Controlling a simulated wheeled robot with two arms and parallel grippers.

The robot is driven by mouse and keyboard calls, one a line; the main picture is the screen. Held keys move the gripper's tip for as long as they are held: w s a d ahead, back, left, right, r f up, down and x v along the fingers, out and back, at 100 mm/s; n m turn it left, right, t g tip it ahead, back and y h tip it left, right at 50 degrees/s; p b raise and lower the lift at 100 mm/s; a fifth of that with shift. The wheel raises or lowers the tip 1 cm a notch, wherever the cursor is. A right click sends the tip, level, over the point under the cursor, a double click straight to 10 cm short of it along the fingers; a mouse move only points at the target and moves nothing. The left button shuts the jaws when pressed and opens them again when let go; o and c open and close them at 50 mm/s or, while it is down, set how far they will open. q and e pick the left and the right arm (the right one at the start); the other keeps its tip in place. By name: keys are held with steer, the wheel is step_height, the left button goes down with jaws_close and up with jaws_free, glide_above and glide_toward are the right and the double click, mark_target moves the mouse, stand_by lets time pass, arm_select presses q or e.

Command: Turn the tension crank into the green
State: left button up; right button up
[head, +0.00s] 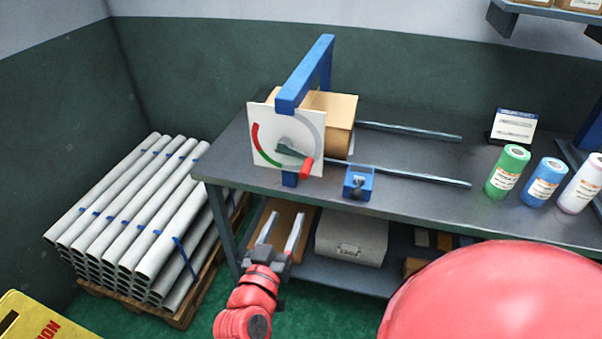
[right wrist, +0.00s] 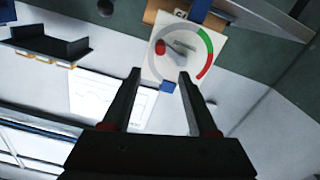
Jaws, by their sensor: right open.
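The tension crank (head: 290,150) is a dark lever on a white dial plate (head: 262,118) at the left front of the bench. Its red handle (head: 306,168) points to the lower right, away from the green arc (head: 266,158) at lower left; a red arc lies above the green. My right gripper (head: 284,215) is open and empty, below and in front of the dial, apart from the handle. In the right wrist view the red handle (right wrist: 160,47) shows beyond the open fingers (right wrist: 160,74), with the dial turned over. My left gripper is not in view.
The dark bench (head: 400,155) carries a blue frame (head: 303,75), metal rods, a small blue block (head: 358,183) and coloured rolls (head: 508,172) at right. A light case (head: 351,236) sits on the lower shelf. Stacked tubes (head: 130,220) stand at left.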

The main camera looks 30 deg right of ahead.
mark_target(303, 176)
steer(key=p+x, duration=0.4)
steer(key=x, duration=1.2)
steer(key=shift+w+d, duration=0.2)
steer(key=shift+w, duration=0.05)
jaws_close()
stand_by(0.8)
